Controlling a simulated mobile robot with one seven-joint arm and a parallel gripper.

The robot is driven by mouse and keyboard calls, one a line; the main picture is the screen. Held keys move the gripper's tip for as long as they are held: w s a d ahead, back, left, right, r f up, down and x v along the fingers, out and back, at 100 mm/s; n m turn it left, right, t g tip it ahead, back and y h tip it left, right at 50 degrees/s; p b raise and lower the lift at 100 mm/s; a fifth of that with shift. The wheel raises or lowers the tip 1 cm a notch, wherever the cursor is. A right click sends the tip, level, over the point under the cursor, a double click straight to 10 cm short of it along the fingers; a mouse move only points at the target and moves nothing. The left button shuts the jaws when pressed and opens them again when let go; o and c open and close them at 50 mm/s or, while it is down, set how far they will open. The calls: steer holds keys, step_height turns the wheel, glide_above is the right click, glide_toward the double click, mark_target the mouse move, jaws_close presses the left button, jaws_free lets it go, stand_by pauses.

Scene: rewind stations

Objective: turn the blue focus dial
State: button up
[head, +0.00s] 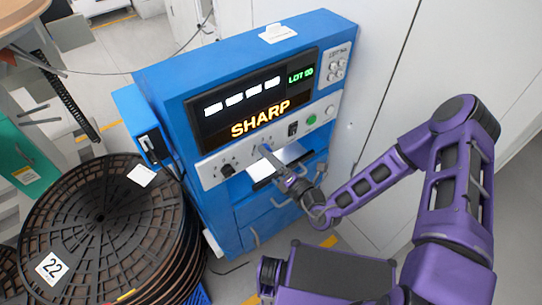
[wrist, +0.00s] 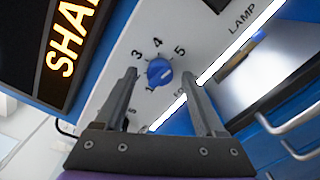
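The blue focus dial (wrist: 158,73) is on the white control strip (wrist: 128,52) of the blue machine. Numbers 1, 3, 4 and 5 show around it, and a label starting "FO" is partly covered by a finger. I cannot tell exactly which number it points to. My gripper (wrist: 160,75) is open, with one finger on each side of the dial. A gap shows between each finger and the dial; I cannot tell how far the tips are from the panel. In the head view my gripper (head: 266,151) hides most of the dial.
The machine's screen (head: 258,100) reads SHARP above the strip. A black knob (head: 227,170) lies left of the dial, a black switch (head: 293,129) and green button (head: 311,120) right. A lit slot and handles sit below. Stacked black reels (head: 90,235) stand at left.

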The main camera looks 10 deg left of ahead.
steer(key=v, duration=1.7)
steer(key=shift+s, duration=0.2)
steer(key=shift+d, duration=0.1)
